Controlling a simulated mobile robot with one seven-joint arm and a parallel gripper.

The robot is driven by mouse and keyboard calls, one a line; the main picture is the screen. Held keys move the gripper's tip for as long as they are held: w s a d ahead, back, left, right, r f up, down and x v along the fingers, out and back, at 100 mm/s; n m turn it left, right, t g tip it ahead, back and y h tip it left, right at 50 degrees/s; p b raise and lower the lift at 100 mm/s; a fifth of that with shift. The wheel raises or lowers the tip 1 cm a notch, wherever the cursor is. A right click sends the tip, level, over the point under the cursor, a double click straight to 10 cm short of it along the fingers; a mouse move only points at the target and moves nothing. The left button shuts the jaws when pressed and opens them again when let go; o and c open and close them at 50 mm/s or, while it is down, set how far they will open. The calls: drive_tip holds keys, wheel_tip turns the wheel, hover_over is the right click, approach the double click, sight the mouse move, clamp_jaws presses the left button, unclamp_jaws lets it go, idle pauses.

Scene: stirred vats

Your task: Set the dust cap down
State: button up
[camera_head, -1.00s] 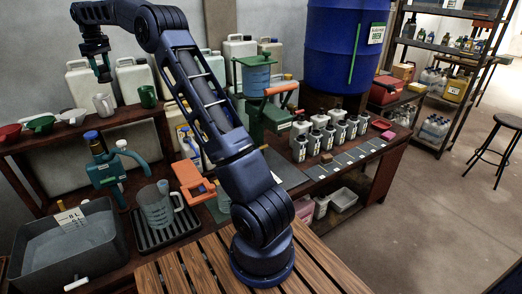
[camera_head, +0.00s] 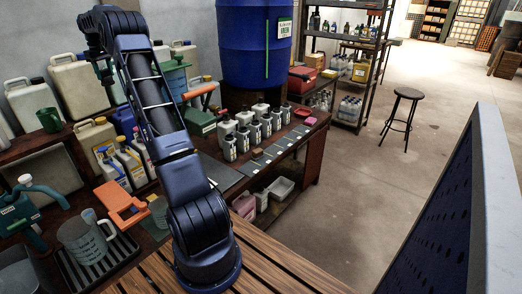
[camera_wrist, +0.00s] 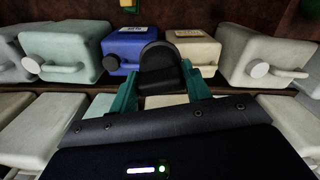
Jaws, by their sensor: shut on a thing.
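My gripper (camera_head: 104,72) is raised at the upper left of the head view, in front of the jugs on the back shelf. In the wrist view my gripper (camera_wrist: 158,88) has its teal fingers closed on a black, round-topped piece, which I take to be the dust cap (camera_wrist: 160,62). The cap is held in the air between the fingers, with jugs behind it. In the head view the cap is too small and dark to make out.
A blue drum (camera_head: 257,45) stands behind a row of small white bottles (camera_head: 262,125) on the bench. A green mug (camera_head: 49,120) and a clear jug (camera_head: 86,238) stand at left. A blue panel (camera_head: 440,215) rises at right. Floor shows around the stool (camera_head: 403,112).

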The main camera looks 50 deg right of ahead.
drive_tip(key=s+d+f+m, duration=0.1)
drive_tip(key=s+d+f, duration=0.15)
drive_tip(key=d, duration=0.85)
drive_tip(key=s+d+f+m, duration=0.15)
drive_tip(key=s+d, duration=0.25)
drive_tip(key=d, duration=0.7)
drive_tip(key=s+d+f, duration=0.5)
drive_tip(key=s+d, duration=0.3)
drive_tip(key=d, duration=0.2)
drive_tip(key=s+d+f, duration=0.4)
drive_tip(key=s+d, duration=0.3)
drive_tip(key=d, duration=0.3)
drive_tip(key=s+d+f, duration=0.4)
drive_tip(key=s+d, duration=0.2)
drive_tip(key=s, duration=0.4)
drive_tip(key=s+d+f, duration=0.5)
drive_tip(key=s+d, duration=0.1)
drive_tip(key=s, duration=0.4)
drive_tip(key=s+d+f, duration=0.4)
drive_tip(key=s+d, duration=0.2)
drive_tip(key=s, duration=0.3)
drive_tip(key=shift+s+d+f, duration=0.1)
drive_tip(key=shift+s+f, duration=0.1)
drive_tip(key=shift+f, duration=4.8)
drive_tip(key=shift+s+f, duration=0.15)
drive_tip(key=shift+f, duration=4.85)
drive_tip(key=shift+f, duration=0.1)
